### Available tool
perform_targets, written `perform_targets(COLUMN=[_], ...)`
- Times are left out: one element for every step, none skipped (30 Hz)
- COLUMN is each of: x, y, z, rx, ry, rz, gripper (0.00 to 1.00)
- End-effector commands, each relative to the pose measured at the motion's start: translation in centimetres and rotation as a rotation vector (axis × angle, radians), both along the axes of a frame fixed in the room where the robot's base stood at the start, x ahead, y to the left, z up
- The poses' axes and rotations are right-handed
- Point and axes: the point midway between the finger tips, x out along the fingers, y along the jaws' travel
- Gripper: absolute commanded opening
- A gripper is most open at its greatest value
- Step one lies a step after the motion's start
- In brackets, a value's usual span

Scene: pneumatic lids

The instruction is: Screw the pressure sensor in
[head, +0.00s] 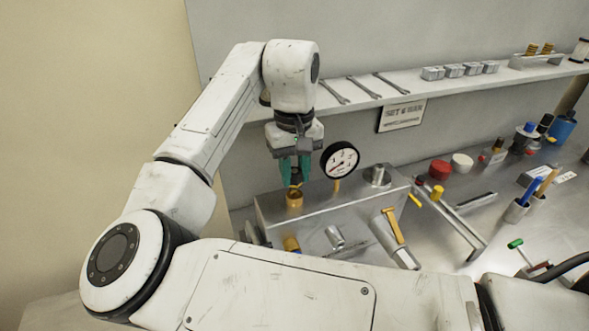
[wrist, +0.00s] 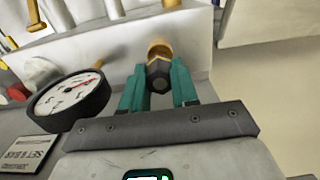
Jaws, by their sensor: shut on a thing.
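My gripper (head: 295,173) has teal fingers pointing down over the left end of the grey manifold block (head: 330,204). In the wrist view my gripper (wrist: 160,88) is shut on the pressure sensor (wrist: 159,76), a small dark hexagonal body. A brass port (head: 294,199) stands on the block right under the fingers. In the wrist view the brass port (wrist: 158,48) shows just beyond the sensor. The sensor is in line with the port and very near it; whether its thread is inside is hidden. The fingers hide most of the sensor in the head view.
A pressure gauge (head: 340,160) stands on the block close to the right of my gripper. A metal fitting (head: 377,175) is at the block's right end. A shelf (head: 400,97) with wrenches (head: 362,87) runs behind. Caps and tools lie on the bench to the right.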

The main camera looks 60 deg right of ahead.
Motion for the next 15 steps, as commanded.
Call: perform_targets(x=[-0.01, -0.01, -0.01, -0.02, -0.02, -0.01, -0.01, -0.01, -0.01, -0.02, -0.02, -0.02, -0.02, -0.01, -0.01], y=[0.01, 0.01, 0.01, 0.01, 0.01, 0.01, 0.01, 0.01, 0.01, 0.01, 0.01, 0.01, 0.01, 0.02, 0.02], z=[-0.16, -0.22, -0.3, -0.36, -0.42, -0.5, -0.56, -0.62, -0.69, -0.75, -0.81, -0.89, -0.94, -1.0, -1.08], rx=[0.0, 0.0, 0.0, 0.001, 0.0, 0.0, 0.0, 0.0, 0.0, 0.0, 0.0, 0.0, 0.0, 0.001, 0.001], ry=[0.0, 0.0, 0.0, 0.001, 0.001, 0.001, 0.001, 0.001, 0.001, 0.001, 0.001, 0.001, 0.001, 0.001, 0.001], rz=[0.0, 0.0, 0.0, 0.0, 0.0, 0.0, 0.0, 0.0, 0.0, 0.0, 0.0, 0.0, 0.0, 0.0, 0.0], gripper=[0.0, 0.0, 0.0, 0.0, 0.0, 0.0, 0.0, 0.0, 0.0, 0.0, 0.0, 0.0, 0.0, 0.0, 0.0])
